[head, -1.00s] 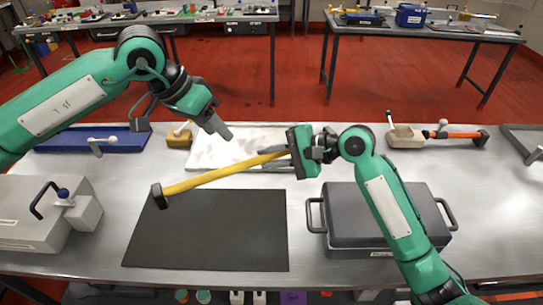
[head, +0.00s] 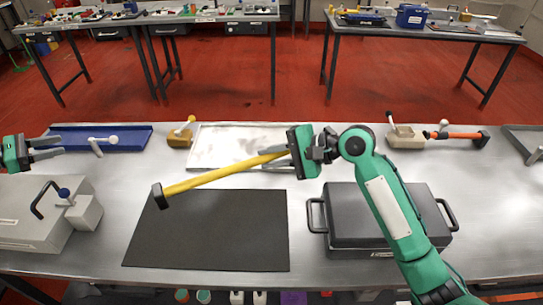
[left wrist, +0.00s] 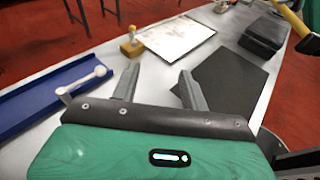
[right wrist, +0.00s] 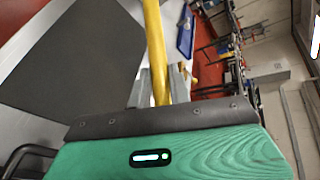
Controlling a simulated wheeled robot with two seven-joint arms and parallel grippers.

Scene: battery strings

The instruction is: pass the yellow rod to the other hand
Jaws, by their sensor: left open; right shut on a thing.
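The yellow rod (head: 222,174) has a black block at its left end and slants up to the right over the black mat. My right gripper (head: 283,158) is shut on the rod near its right end and holds it above the table. The rod also runs up between the fingers in the right wrist view (right wrist: 155,50). My left gripper (head: 48,148) is open and empty at the far left edge of the head view, well apart from the rod. In the left wrist view its two fingers (left wrist: 157,88) stand spread, and part of the rod (left wrist: 291,17) shows at the upper right.
The black mat (head: 210,235) lies bare on the metal table. A grey box with a handle (head: 40,220) is at left, a dark case (head: 385,215) at right. A blue tray (head: 125,140), a white board (head: 215,140) and an orange-handled tool (head: 460,135) line the back.

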